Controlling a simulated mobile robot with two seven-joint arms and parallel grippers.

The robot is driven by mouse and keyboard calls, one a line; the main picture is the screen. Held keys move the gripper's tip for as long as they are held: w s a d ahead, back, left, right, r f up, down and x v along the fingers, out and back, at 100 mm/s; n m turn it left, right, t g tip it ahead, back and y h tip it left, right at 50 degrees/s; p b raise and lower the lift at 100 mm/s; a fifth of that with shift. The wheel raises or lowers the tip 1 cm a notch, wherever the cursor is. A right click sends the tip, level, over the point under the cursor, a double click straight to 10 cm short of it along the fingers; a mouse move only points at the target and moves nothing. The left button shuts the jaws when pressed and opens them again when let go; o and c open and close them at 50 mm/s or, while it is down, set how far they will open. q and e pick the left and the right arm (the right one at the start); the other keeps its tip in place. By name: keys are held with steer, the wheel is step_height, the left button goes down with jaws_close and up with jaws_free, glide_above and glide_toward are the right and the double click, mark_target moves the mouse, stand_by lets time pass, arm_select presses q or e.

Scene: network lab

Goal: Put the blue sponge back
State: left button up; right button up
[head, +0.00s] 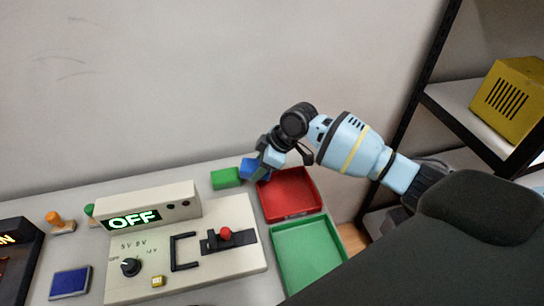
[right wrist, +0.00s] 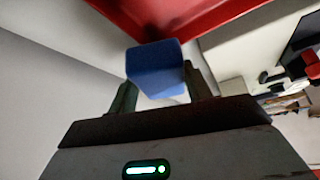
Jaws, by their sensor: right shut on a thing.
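The blue sponge (head: 249,169) is a small blue block at the back of the table, between a green block and the red tray. My right gripper (head: 260,167) is shut on it. In the right wrist view the blue sponge (right wrist: 155,66) sits between the two dark fingers of my right gripper (right wrist: 162,88), its end sticking out past them. The red tray (head: 290,212) is just right of the sponge in the head view, and its red wall (right wrist: 170,18) fills the top of the wrist view. I cannot tell whether the sponge touches anything below. My left gripper is not in view.
A green block (head: 226,178) stands close left of the sponge. A green tray (head: 308,252) lies in front of the red one. A panel (head: 222,272) with an OFF display (head: 133,220), knob and red-topped lever fills the middle. A wall rises behind; a shelf (head: 470,115) stands right.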

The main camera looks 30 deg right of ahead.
steer(key=w+d, duration=0.1)
steer(key=d, duration=0.1)
steer(key=w+d, duration=0.3)
steer(key=d, duration=0.1)
steer(key=shift+w+d+f+b, duration=0.2)
steer(key=shift+w+f+b, duration=0.15)
steer(key=shift+b, duration=0.05)
steer(key=f, duration=0.2)
steer(key=shift+w+d+f, duration=0.15)
steer(key=shift+d+f, duration=0.15)
steer(key=shift+f, duration=0.5)
steer(key=shift+f, duration=0.15)
steer(key=o, duration=0.9)
